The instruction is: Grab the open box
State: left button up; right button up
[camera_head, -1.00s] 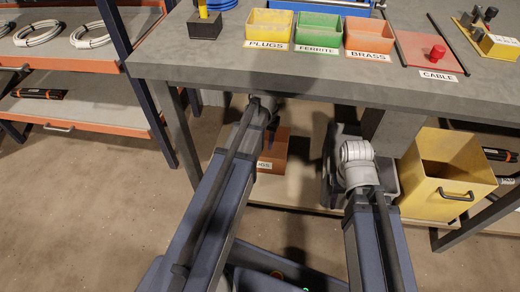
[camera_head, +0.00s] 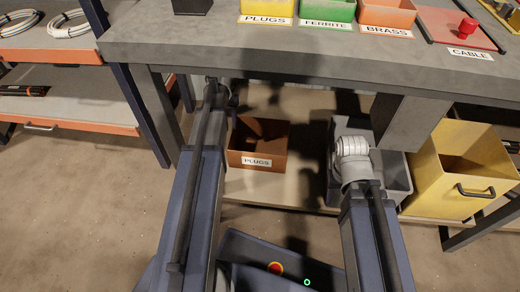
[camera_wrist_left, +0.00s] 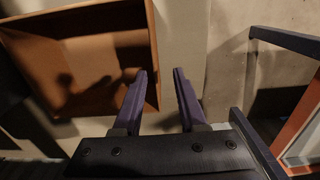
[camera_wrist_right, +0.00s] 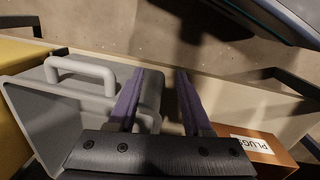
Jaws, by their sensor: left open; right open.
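An open brown box (camera_head: 236,160) labelled PLUGS sits upright under the workbench on a low shelf and looks empty. In the left wrist view the box (camera_wrist_left: 84,22) fills the upper left, its open side showing. My left gripper (camera_wrist_left: 160,74) is open and empty, with its left finger over the box's right edge in that view; contact cannot be told. My right gripper (camera_wrist_right: 161,74) is open over a grey bin (camera_wrist_right: 75,120) with a handle; nothing is visibly gripped. The box (camera_wrist_right: 226,140) also shows at the right wrist view's lower right. Both fingertips are hidden in the head view.
The workbench (camera_head: 260,52) overhangs both arms, with a bench leg (camera_head: 412,125) right of the right arm. A tall yellow bin (camera_head: 425,170) stands at right. A side shelf (camera_head: 70,115) stands at left. Bare floor (camera_head: 70,200) lies at lower left.

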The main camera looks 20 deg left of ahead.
pick_arm(q)
jog(key=shift+w+d+f+b, duration=0.1)
jog(key=shift+d+f+b, duration=0.1)
jog(key=shift+f+b, duration=1.1)
jog(key=shift+d+f+b, duration=0.2)
jog(key=shift+f+b, duration=1.1)
jog(key=shift+r, duration=0.1)
grip_shut()
